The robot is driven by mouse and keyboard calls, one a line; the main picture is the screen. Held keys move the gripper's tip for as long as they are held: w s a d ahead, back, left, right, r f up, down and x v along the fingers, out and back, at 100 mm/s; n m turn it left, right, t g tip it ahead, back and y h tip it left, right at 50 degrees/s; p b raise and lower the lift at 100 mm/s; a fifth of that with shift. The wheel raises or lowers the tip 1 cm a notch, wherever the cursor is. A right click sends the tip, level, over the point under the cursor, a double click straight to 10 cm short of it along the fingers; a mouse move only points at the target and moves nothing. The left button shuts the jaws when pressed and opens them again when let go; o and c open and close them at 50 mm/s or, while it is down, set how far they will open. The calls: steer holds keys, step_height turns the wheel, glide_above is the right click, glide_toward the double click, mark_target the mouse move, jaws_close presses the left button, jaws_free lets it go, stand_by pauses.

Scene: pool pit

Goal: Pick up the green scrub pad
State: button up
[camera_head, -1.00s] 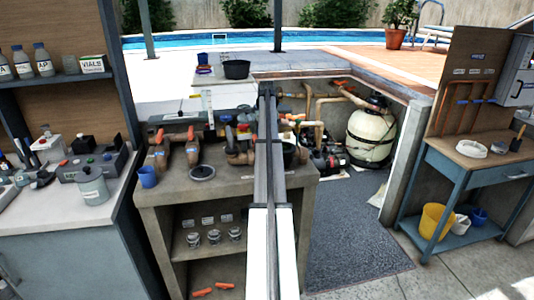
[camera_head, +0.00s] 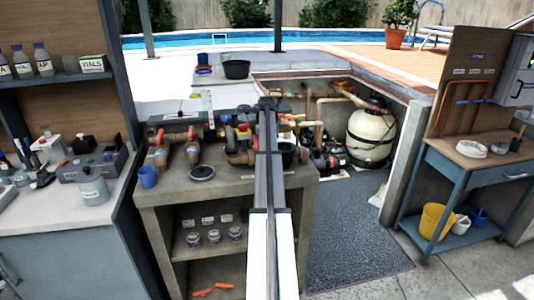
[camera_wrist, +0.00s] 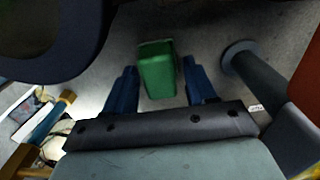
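The green scrub pad (camera_wrist: 158,72) shows in the wrist view as a bright green block on a grey surface. My gripper (camera_wrist: 160,82) has its two blue fingers apart, one on each side of the pad. The pad lies between and a little beyond the fingers, and a narrow gap seems to show on the right; whether the left finger touches it I cannot tell. In the head view my arm runs up the middle and hides the gripper and the pad.
In the wrist view a dark round rim (camera_wrist: 50,50) is at upper left and a grey pipe-like part (camera_wrist: 255,75) at right, both close by. In the head view, valves and pipes (camera_head: 240,150) crowd the bench (camera_head: 225,178), with a blue cup (camera_head: 147,177) at its left.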

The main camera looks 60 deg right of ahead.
steer(key=c, duration=0.8)
steer(key=shift+c, duration=0.2)
step_height(320, 180, up, 10)
stand_by(0.3)
steer(key=o, duration=0.5)
steer(key=c, duration=0.4)
